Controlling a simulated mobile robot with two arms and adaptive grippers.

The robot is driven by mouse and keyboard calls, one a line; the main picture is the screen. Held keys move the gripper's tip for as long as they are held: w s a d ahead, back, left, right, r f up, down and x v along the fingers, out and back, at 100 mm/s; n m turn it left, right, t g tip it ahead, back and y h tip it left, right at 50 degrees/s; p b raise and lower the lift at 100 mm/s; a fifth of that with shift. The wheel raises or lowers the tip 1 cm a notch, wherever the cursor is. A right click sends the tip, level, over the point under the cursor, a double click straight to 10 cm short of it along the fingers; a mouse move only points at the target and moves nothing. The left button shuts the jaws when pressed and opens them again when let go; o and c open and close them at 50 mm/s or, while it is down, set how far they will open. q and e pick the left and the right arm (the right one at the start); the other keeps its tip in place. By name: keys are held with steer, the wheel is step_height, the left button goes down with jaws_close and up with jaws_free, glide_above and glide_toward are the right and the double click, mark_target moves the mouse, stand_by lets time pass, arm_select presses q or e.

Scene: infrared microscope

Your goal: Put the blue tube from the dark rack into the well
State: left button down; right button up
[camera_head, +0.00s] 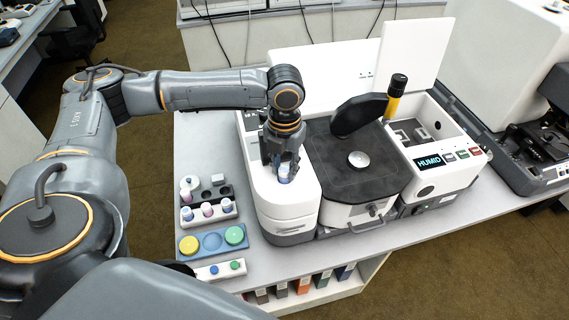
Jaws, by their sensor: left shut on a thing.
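My left gripper (283,164) points down over the rounded white left part of the instrument (288,207). It is shut on a small tube with a whitish top and blue body (284,174). The fingers cover much of the tube, and I cannot tell whether its lower end is in an opening or above the surface. No well opening shows clearly; the gripper hides that spot. The dark rack (216,191) stands to the left on the bench, with dark empty holes and a pale tube (186,194) at its left end. My right gripper is not in view.
A rack with several pink-purple tubes (207,211) stands in front of the dark rack. Nearer are a blue tray (211,254) with yellow and green discs and a white block (221,270). Right of the gripper are a black plate (333,181) and a raised black arm (357,115).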

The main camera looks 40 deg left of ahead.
arm_select(q)
steer(key=shift+f, duration=0.65)
steer(key=shift+f+p, duration=0.2)
steer(key=shift+p, duration=0.1)
stand_by(0.6)
steer(key=c, duration=0.6)
jaws_free()
steer(key=shift+o, duration=0.2)
step_height(320, 180, up, 5)
steer(key=p, duration=0.6)
steer(key=shift+r, duration=1)
